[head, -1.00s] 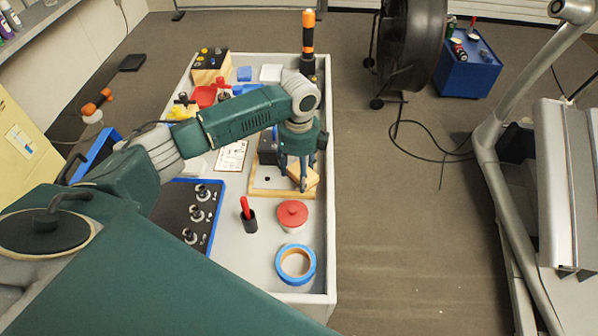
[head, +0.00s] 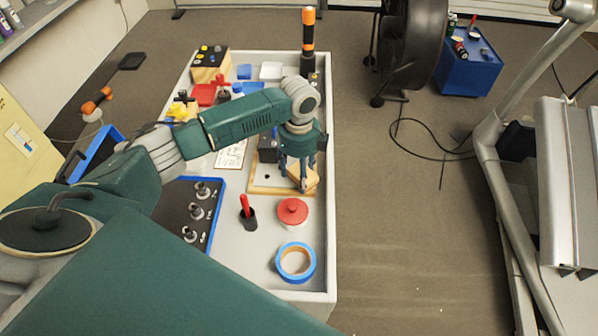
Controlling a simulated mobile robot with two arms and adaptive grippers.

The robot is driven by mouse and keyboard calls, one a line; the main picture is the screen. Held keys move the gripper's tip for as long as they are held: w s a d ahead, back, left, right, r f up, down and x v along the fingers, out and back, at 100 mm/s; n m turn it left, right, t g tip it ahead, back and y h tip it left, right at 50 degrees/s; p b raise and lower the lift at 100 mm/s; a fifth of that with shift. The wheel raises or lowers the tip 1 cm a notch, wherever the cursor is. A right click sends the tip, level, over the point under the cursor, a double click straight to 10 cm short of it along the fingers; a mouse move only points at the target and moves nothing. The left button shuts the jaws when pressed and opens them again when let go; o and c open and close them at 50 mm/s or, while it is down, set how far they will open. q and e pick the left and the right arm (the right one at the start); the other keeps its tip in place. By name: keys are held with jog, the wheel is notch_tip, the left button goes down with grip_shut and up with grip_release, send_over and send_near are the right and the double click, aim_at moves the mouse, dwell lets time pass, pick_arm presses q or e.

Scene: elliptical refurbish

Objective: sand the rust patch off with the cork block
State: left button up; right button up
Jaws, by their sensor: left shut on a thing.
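My left gripper (head: 302,182) reaches down over the wood-edged board (head: 265,190) on the grey table. Its fingers are shut on the tan cork block (head: 312,177), at the board's right side. The block looks low over the board, but I cannot tell whether it touches. The rust patch cannot be made out; the gripper and block hide part of the board. My right gripper is not in view.
A black panel with knobs (head: 190,215) is at left. An orange-black bottle (head: 308,40) stands behind.

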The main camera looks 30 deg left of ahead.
pick_arm(q)
jog(key=shift+f, duration=0.3)
